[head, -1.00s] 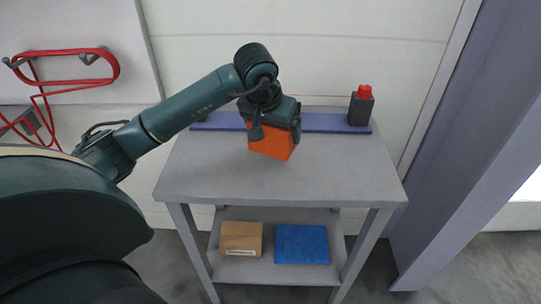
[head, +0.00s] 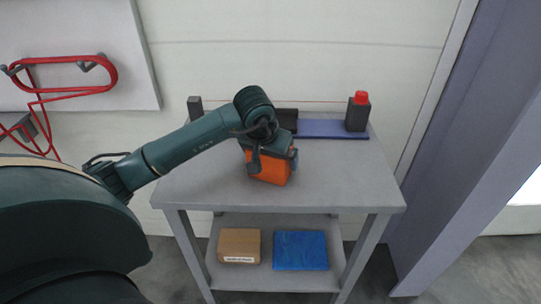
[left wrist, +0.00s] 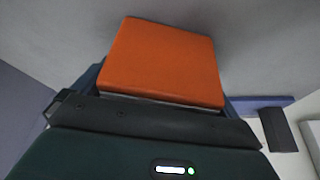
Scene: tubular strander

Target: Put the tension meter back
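The tension meter appears to be the orange box (head: 268,169), held at the end of my left arm. It also fills the upper middle of the left wrist view (left wrist: 160,62). My left gripper (head: 270,156) is closed around its upper part, and the fingers are mostly hidden. The box is over the middle of the grey table top (head: 340,178), in front of the blue rail (head: 335,129). I cannot tell whether its underside touches the table. My right gripper is not in view.
A dark post with a red cap (head: 358,112) stands at the rail's right end. A dark post (head: 195,107) stands at the left, and a dark block (head: 288,120) behind my wrist. The lower shelf holds a cardboard box (head: 239,244) and a blue box (head: 300,250). The table's right side is clear.

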